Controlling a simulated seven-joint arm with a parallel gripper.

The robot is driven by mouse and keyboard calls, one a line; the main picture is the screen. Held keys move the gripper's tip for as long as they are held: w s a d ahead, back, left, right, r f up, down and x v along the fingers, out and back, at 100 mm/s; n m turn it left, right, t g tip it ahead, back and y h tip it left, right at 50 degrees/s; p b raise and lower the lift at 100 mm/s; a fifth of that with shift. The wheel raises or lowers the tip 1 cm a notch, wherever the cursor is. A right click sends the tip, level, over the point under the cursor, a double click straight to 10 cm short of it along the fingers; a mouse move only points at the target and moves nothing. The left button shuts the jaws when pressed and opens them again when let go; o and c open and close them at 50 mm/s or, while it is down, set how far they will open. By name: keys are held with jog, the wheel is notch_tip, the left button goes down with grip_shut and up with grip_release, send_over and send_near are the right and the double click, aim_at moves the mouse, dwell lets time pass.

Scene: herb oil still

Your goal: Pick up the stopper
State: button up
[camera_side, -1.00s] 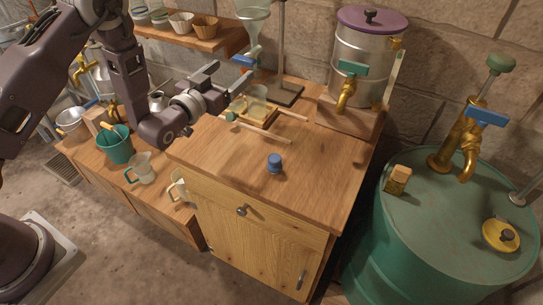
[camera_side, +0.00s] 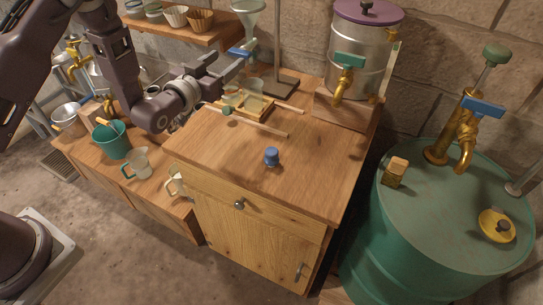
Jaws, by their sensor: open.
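A small blue stopper-like piece (camera_side: 272,156) stands on the wooden cabinet top, right of its middle, with clear wood around it. I cannot tell for certain that it is the stopper. A yellow disc with a dark knob (camera_side: 497,226) sits on the green drum's lid at the right. My gripper (camera_side: 234,69) is open above the back left of the cabinet, near the glass funnel (camera_side: 248,12) with its blue tap. It is well apart from the blue piece, to the upper left of it in the picture. Its fingertips are small and hard to make out.
A wooden tray with glass vessels (camera_side: 252,100) and thin rods (camera_side: 258,124) lie behind the blue piece. A metal pot with a brass tap (camera_side: 358,55) stands at the back right. The front of the cabinet top (camera_side: 300,195) is clear.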

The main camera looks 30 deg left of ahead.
notch_tip(320, 180, up, 7)
jog(key=s+g, duration=0.2)
jog(key=s+r+m+g, duration=0.1)
jog(key=s+r+g, duration=0.15)
jog(key=s, duration=0.75)
jog(key=s+d+r+g, duration=0.15)
jog(key=s+g, duration=0.25)
jog(key=s, duration=0.5)
jog(key=s+r+m+g, duration=0.1)
jog(key=s+r+g, duration=0.2)
jog(key=s, duration=0.7)
jog(key=m+g+h, duration=0.2)
jog(key=m+g, duration=0.4)
jog(key=m, duration=0.8)
send_over(271, 151)
jog(key=f, duration=1.7)
jog(key=a+f, duration=0.1)
jog(key=f, duration=0.8)
jog(key=shift+f, duration=0.25)
jog(key=f, duration=0.4)
jog(key=d+f, duration=0.1)
jog(key=f, duration=0.1)
jog(key=shift+w+f, duration=0.1)
jog(key=shift+f, duration=0.2)
grip_shut()
